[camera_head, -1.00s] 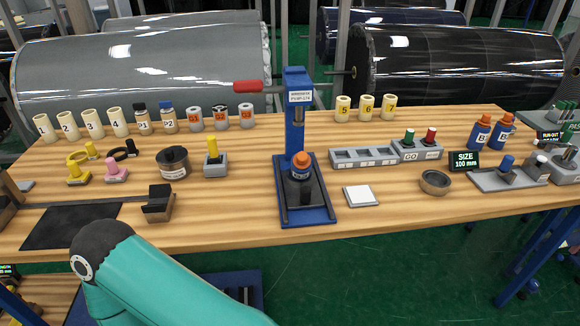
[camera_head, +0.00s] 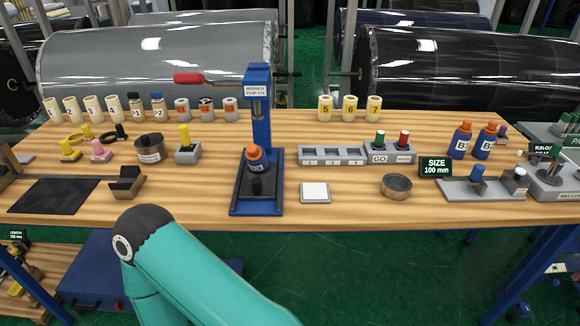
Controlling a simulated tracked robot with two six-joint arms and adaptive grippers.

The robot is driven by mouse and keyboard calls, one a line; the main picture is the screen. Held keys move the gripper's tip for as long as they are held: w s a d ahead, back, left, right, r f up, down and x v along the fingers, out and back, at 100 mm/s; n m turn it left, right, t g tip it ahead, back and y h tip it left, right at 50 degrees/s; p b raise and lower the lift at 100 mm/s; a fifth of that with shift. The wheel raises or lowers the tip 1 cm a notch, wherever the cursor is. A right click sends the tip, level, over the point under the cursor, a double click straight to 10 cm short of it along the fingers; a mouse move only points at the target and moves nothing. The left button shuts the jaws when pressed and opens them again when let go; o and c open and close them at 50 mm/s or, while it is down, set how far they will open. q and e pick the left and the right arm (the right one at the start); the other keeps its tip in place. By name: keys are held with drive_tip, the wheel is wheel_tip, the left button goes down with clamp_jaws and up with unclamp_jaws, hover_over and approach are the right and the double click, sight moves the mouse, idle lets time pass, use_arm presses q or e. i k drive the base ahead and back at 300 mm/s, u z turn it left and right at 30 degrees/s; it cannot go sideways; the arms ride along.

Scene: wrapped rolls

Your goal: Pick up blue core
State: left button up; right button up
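Two blue cylinders with orange tops, labelled like B1 (camera_head: 460,144) and B2 (camera_head: 484,146), stand upright at the right back of the wooden table. Another blue cylinder with an orange top (camera_head: 255,161) stands in the blue lever press (camera_head: 260,110) at the table's middle. A short blue peg (camera_head: 477,173) stands on a grey fixture at the right. I cannot tell which of these is the blue core. One teal arm of mine shows at the bottom, in front of the table. Neither gripper is in view.
Pale numbered cylinders (camera_head: 92,107) line the back left, with others (camera_head: 350,108) at the back middle. A grey slotted rack (camera_head: 332,156), white pad (camera_head: 315,192), round bowl (camera_head: 396,187) and size display (camera_head: 435,167) stand right of the press. The front edge is mostly clear.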

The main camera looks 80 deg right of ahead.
sight(262, 165)
drive_tip(key=z, duration=0.05)
drive_tip(key=k, duration=1.55)
drive_tip(key=z, duration=0.95)
drive_tip(key=i, duration=1)
drive_tip(key=u, duration=0.05)
